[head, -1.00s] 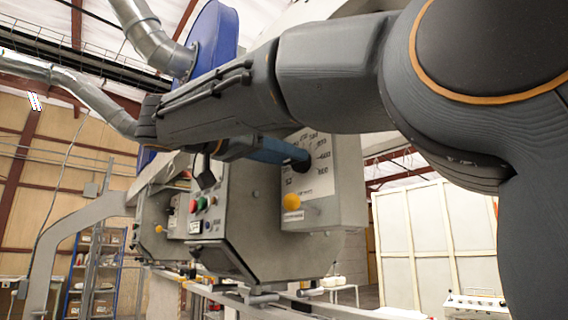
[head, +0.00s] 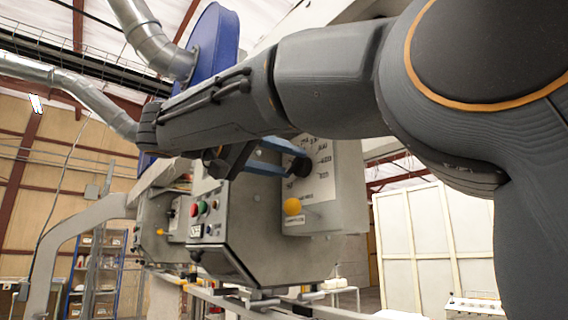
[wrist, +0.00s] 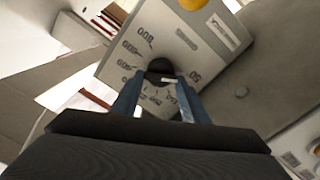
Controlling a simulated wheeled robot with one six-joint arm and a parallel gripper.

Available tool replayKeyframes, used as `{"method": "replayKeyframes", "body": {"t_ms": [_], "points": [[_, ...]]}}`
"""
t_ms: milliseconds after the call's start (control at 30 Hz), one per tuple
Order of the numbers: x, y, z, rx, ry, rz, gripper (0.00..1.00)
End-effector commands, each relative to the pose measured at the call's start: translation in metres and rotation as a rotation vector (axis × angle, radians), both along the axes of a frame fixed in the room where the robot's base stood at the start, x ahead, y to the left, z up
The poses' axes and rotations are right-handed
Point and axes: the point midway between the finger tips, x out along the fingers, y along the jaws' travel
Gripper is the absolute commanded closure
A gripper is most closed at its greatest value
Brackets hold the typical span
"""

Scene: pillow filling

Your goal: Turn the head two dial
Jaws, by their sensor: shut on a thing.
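The dial (head: 299,167) is a black knob on a white printed scale plate, on the side of the nearer grey machine head (head: 262,235). In the wrist view the dial (wrist: 160,66) sits between my two blue fingers, with numbers such as 800 around it on the plate. My gripper (head: 287,160) reaches it from the left in the head view; its fingers (wrist: 161,78) are shut on the dial in the wrist view. A small white mark shows on the knob's near edge. The fingers hide part of the knob and the scale.
Red and green buttons (head: 205,207) are on the front panel. My arm spans the upper picture. A second machine head (head: 158,235) stands behind, left.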

Motion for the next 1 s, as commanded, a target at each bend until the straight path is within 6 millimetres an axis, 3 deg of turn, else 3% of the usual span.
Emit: {"method": "replayKeyframes", "body": {"t_ms": [400,433,533,833,1000], "points": [[0.000,0.000,0.001,-0.005,0.005,0.001,0.82],[0.000,0.000,0.001,-0.005,0.005,0.001,0.54],[0.000,0.000,0.000,-0.005,0.005,0.001,0.41],[-0.001,0.001,0.000,-0.004,0.005,0.001,0.41],[-0.010,0.017,-0.002,-0.003,0.004,0.004,0.41]]}}
